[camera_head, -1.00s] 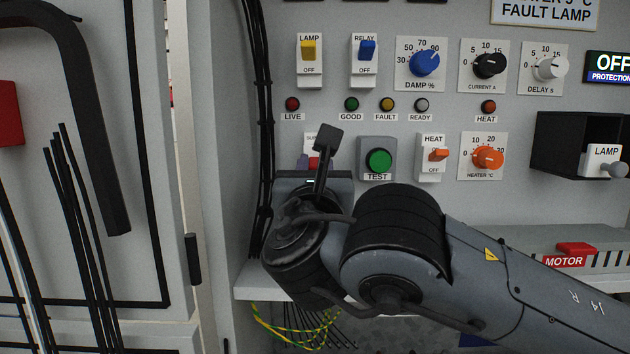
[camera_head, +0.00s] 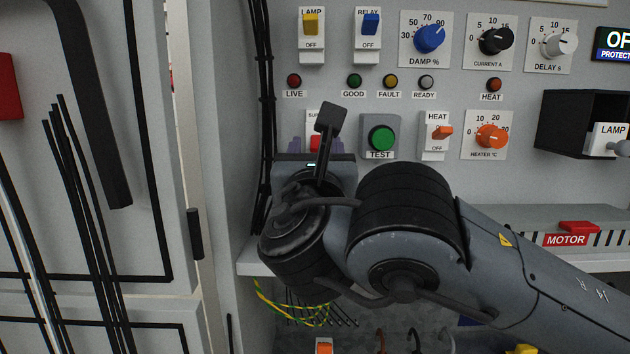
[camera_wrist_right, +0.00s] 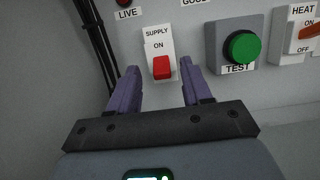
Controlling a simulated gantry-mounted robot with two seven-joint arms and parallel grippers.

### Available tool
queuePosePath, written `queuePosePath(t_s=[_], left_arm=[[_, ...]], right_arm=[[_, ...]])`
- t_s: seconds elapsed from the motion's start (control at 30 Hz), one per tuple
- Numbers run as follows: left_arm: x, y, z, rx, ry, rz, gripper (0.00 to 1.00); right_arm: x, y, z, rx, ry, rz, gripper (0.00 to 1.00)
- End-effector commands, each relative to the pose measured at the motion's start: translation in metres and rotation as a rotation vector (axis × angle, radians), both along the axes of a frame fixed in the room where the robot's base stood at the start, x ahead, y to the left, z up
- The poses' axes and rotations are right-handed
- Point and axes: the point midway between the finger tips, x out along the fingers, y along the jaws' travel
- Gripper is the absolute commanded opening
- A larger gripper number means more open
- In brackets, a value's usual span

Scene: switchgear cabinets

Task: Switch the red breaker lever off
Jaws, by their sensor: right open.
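The red breaker lever (camera_wrist_right: 162,68) is on a white plate marked SUPPLY. In the right wrist view it sits in the lower part of the plate, with the word ON uncovered above it. In the head view the lever (camera_head: 315,143) is partly hidden behind my right wrist. My right gripper (camera_wrist_right: 160,78) is open and empty, with one purple finger on each side of the plate's lower part. I see no contact with the lever; the depth gap is hard to tell. The gripper also shows in the head view (camera_head: 318,147). My left gripper is out of view.
The green TEST button (camera_head: 382,138) is close right of the right gripper, then the orange HEAT switch (camera_head: 442,132). Black cables (camera_head: 265,120) run down on the left. A grey shelf with the red MOTOR part (camera_head: 577,227) stands at lower right.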

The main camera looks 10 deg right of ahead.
Motion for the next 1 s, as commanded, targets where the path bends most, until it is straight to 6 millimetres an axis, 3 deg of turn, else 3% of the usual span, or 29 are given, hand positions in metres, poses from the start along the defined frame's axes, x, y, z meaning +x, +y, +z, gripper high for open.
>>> queuePosePath(t_s=[0.6, 1.0], left_arm=[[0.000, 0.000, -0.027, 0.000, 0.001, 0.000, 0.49], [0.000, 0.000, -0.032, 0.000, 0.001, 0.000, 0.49]], right_arm=[[-0.069, 0.013, -0.021, 0.000, 0.001, 0.009, 0.49], [-0.084, 0.011, -0.022, 0.000, -0.001, 0.001, 0.49]])
